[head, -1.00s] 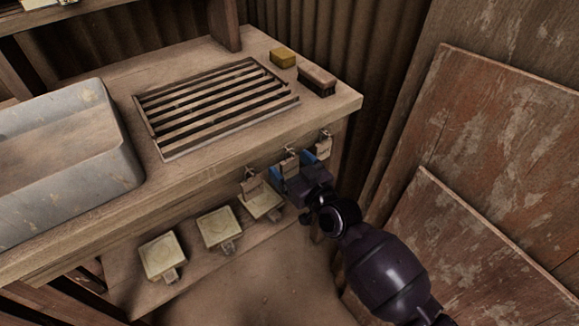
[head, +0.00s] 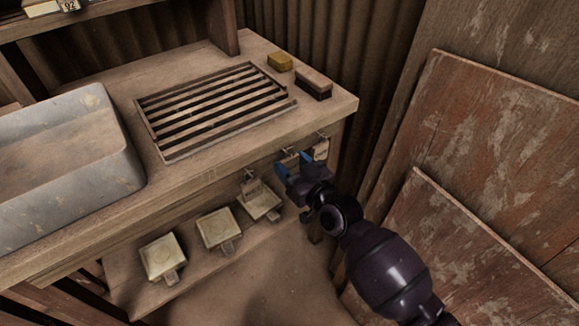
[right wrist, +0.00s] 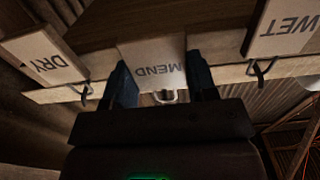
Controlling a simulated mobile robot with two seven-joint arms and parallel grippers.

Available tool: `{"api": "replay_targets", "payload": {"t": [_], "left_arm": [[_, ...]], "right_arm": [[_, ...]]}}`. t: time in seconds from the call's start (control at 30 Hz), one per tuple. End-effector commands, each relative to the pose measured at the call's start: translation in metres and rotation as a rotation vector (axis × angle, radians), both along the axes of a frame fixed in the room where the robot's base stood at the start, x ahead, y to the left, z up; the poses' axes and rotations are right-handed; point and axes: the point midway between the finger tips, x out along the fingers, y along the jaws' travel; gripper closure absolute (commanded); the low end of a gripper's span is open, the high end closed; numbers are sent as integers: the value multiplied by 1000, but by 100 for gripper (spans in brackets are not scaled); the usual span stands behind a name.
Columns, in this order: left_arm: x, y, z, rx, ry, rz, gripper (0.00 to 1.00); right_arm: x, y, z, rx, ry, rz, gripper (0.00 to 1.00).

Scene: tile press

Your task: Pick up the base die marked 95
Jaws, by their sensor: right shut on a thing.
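No die marked 95 can be made out. A block marked 92 (head: 68,5) shows at the top left edge of the head view, on the upper shelf. My right gripper (head: 294,162) is at the bench's front edge, by the middle hook. In the right wrist view its blue fingers are shut on a pale tag reading MEND (right wrist: 158,68), which appears upside down. My left gripper is not in view.
Tags reading DRY (right wrist: 48,62) and WET (right wrist: 285,28) flank the held tag. A slatted rack (head: 215,108), grey basin (head: 108,178), yellow block (head: 280,61) and brush (head: 313,84) are on the bench. Cream plates (head: 162,258) sit below. Boards (head: 510,150) lean at right.

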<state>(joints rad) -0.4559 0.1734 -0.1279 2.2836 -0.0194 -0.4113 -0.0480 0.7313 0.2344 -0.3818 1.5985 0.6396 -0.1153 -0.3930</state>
Motion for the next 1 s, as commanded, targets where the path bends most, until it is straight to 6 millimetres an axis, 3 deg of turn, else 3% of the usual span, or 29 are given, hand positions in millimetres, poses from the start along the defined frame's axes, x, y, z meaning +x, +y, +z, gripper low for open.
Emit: {"api": "replay_targets", "payload": {"t": [0.6, 0.8, 1.0], "left_arm": [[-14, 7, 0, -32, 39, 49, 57], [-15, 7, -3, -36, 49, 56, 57], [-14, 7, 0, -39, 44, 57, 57]], "right_arm": [[-115, -83, -2, -5, 4, 1, 70], [-133, -97, -4, -5, 5, 0, 70], [-139, -100, -2, -2, 6, -1, 70]]}}
